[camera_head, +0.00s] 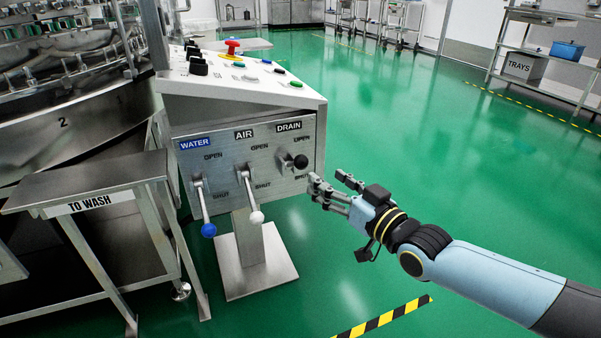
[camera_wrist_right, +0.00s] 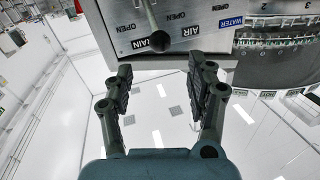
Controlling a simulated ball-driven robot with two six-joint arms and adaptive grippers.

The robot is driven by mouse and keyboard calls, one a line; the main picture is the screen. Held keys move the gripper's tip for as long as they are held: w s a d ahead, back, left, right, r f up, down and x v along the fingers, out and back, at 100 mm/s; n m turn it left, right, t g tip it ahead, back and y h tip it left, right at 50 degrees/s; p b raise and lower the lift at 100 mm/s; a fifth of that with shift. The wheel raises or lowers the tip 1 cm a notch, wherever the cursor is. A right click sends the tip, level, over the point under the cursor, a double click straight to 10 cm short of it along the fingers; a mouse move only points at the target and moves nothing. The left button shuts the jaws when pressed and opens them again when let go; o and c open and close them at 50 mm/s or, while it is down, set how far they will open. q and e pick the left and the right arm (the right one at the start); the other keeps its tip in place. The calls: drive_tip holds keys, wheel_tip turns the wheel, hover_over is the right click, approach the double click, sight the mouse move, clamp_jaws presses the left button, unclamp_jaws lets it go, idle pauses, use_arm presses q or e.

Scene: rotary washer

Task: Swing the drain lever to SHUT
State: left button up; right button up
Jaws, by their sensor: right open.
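The drain lever (camera_head: 301,161) has a black ball knob and sits under the DRAIN label on the panel's right side. It sticks out to the right, its knob between the OPEN and SHUT words. In the right wrist view the knob (camera_wrist_right: 160,41) is just beyond the fingertips, roughly centred between them. My right gripper (camera_head: 327,181) is open and empty, right of the knob and slightly lower, apart from it. It also shows in the wrist view (camera_wrist_right: 160,70). My left gripper is in neither view.
The blue-knobbed water lever (camera_head: 208,229) and white-knobbed air lever (camera_head: 256,217) hang down to the left. The control box (camera_head: 240,85) has buttons on top. A TO WASH table (camera_head: 85,185) stands at left. Green floor right of the box is clear.

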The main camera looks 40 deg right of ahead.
sight(306, 166)
drive_tip(key=w+b, duration=0.2)
drive_tip(key=w, duration=0.3)
drive_tip(key=shift+w+f, duration=0.1)
drive_tip(key=shift+f, duration=0.1)
drive_tip(key=w+b, duration=0.2)
drive_tip(key=w, duration=0.2)
drive_tip(key=shift+w+a+r, duration=0.1)
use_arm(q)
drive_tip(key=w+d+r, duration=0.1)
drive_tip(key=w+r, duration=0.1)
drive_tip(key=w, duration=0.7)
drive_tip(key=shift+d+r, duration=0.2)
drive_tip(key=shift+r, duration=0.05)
use_arm(e)
drive_tip(key=shift+w+r, duration=0.1)
drive_tip(key=shift+w, duration=0.2)
drive_tip(key=shift+c, duration=0.3)
drive_tip(key=c, duration=0.9)
clamp_jaws()
